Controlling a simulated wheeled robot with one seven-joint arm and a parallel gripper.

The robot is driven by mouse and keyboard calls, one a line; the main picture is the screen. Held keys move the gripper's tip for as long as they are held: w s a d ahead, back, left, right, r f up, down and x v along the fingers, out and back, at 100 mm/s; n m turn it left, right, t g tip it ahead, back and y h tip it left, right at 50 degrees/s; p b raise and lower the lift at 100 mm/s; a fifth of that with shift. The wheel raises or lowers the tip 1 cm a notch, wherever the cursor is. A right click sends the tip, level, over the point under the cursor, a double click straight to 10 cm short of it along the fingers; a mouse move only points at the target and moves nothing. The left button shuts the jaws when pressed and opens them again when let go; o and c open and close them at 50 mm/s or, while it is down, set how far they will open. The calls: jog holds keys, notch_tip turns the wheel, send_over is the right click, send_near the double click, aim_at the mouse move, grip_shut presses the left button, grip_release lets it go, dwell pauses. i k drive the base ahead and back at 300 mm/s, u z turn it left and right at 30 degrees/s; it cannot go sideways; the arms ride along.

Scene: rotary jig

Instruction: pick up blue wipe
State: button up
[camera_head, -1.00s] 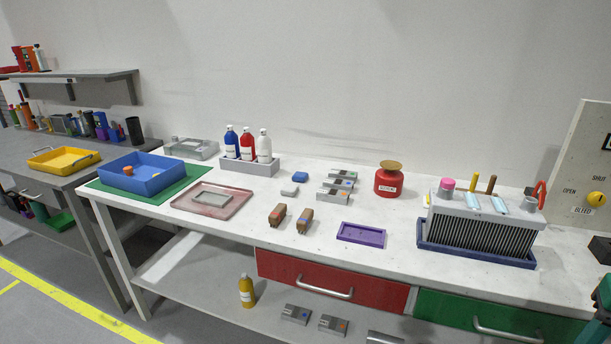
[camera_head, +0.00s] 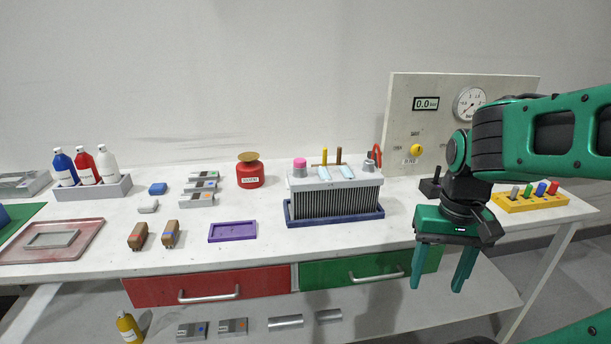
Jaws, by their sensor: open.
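Bottles in a grey rack (camera_head: 93,189) stand left of the blue block, and grey blocks (camera_head: 198,200) lie to its right. A red pot (camera_head: 250,172), purple tray (camera_head: 232,231), finned unit (camera_head: 335,197) and gauge panel (camera_head: 440,115) stand farther right. Bare bench lies between the purple tray and the pot.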

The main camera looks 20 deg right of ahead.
aim_at(155, 188)
jog(key=u, duration=0.7)
jog(key=k, duration=0.9)
jog(key=u, duration=0.9)
jog(key=k, duration=0.4)
jog(key=u, duration=0.4)
jog(key=i, duration=2.3)
jog(key=z, duration=1.05)
jog(key=i, duration=1)
jog(key=z, duration=1.05)
jog(key=i, duration=0.6)
jog(key=z, duration=0.35)
